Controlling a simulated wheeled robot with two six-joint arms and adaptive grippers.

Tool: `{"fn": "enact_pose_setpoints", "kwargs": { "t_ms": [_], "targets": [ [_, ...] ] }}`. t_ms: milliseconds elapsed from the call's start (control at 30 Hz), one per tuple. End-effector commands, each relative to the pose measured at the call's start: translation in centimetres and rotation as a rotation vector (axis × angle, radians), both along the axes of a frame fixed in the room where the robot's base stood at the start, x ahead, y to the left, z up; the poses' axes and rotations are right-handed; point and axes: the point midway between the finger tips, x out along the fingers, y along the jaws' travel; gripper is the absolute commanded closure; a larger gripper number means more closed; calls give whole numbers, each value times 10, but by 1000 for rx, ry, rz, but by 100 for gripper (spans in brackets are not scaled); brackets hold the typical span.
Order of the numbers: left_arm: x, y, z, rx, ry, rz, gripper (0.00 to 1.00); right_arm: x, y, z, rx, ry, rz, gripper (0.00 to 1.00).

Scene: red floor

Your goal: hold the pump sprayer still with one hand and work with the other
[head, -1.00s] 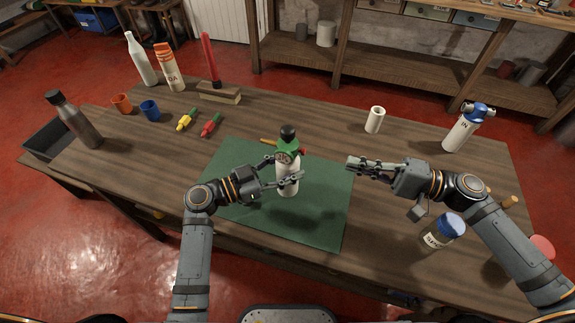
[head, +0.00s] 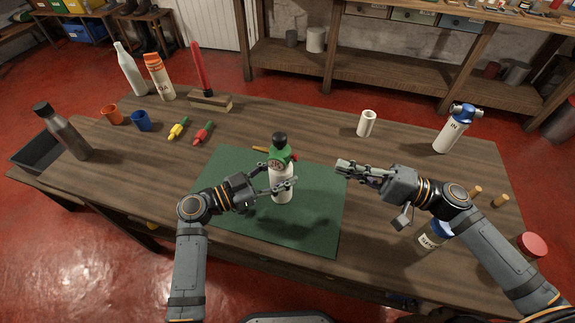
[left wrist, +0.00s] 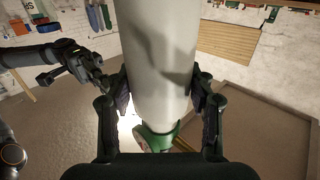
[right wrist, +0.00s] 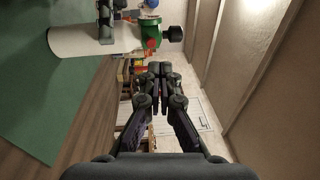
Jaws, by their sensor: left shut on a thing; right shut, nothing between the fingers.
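The pump sprayer (head: 281,188) is a white bottle with a green collar and a black knob on top. It is upright over the green mat (head: 315,225), near the table's middle. My left gripper (head: 279,186) is shut on its white body from the left. In the left wrist view the white body (left wrist: 158,60) fills the space between the fingers, with the green collar (left wrist: 158,138) beyond. My right gripper (head: 344,167) is shut and empty, to the right of the sprayer and apart from it. The right wrist view shows its closed fingers (right wrist: 160,70) and the sprayer (right wrist: 85,40).
A white bottle with a blue head (head: 449,132) and a white cup (head: 366,123) stand at the right back. A blue-lidded jar (head: 432,237) stands near my right arm. Yellow (head: 178,128) and red (head: 203,132) tools lie behind the mat. A steel bottle (head: 64,132) stands far left.

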Motion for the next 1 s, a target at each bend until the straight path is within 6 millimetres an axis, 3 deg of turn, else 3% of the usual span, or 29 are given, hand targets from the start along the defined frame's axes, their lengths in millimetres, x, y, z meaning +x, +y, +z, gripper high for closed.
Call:
{"fn": "enact_pose_setpoints", "kwargs": {
  "t_ms": [167, 400, 767, 1000],
  "targets": [
    [0, 0, -1, 2, 1, 0, 94, -4, 10, 10, 90, -192, -205, 100],
    [0, 0, -1, 1, 2, 0, 94, -4, -15, -8, 343, -7, -432, 100],
    [0, 0, -1, 1, 0, 0, 94, -4, -16, -9, 355, 1, -442, 100],
    [0, 0, -1, 1, 0, 0, 94, 2, 1, -7, 359, -2, -446, 100]
  ]
}}
